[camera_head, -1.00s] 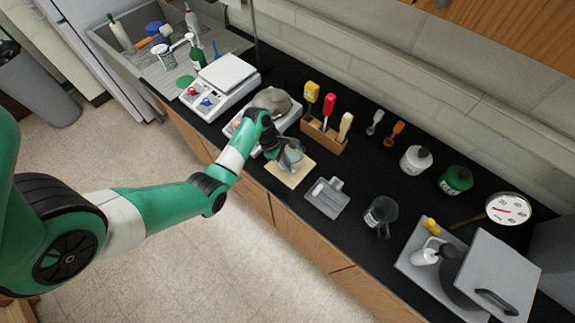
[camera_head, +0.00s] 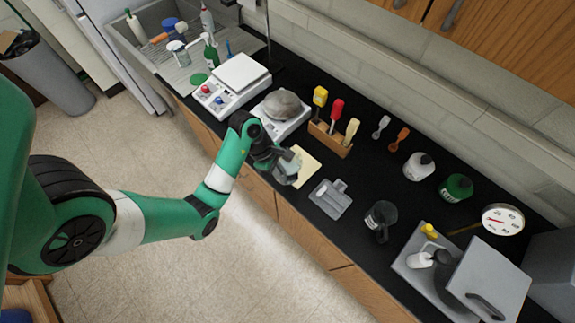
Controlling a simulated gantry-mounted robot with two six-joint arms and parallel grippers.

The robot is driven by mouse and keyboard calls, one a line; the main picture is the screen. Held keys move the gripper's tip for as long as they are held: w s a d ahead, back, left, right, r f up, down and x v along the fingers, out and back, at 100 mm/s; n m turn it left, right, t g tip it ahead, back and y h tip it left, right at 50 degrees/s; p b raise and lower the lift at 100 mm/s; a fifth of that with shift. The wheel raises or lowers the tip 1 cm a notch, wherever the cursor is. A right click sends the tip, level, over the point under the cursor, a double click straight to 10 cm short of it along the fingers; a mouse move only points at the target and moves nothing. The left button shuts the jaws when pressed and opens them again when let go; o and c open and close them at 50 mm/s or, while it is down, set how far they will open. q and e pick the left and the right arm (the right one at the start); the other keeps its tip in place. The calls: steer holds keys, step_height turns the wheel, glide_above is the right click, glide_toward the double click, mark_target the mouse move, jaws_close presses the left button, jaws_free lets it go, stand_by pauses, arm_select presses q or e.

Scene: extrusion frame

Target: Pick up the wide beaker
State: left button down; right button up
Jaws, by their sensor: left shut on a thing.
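The wide beaker (camera_head: 290,174) is a clear glass vessel, small in the head view and partly hidden by my gripper. My left gripper (camera_head: 279,167) reaches in from the left and is shut on it. The beaker appears off the counter, near its front edge, and overlaps the left corner of a cream square mat (camera_head: 304,163). Its exact height is hard to tell. My right gripper is out of view.
A grey tray (camera_head: 329,200) and a dark-handled glass vessel (camera_head: 380,215) stand to the right. A grey open case (camera_head: 415,262) sits at the far right.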

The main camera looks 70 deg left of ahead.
arm_select(q)
steer(key=shift+s+d+r+p, duration=0.55)
steer(key=shift+s+d, duration=0.2)
steer(key=shift+d, duration=0.1)
steer(key=shift+s+d+r+p, duration=0.45)
steer(key=shift+s+d+p, duration=0.1)
steer(key=shift+s+d, duration=0.25)
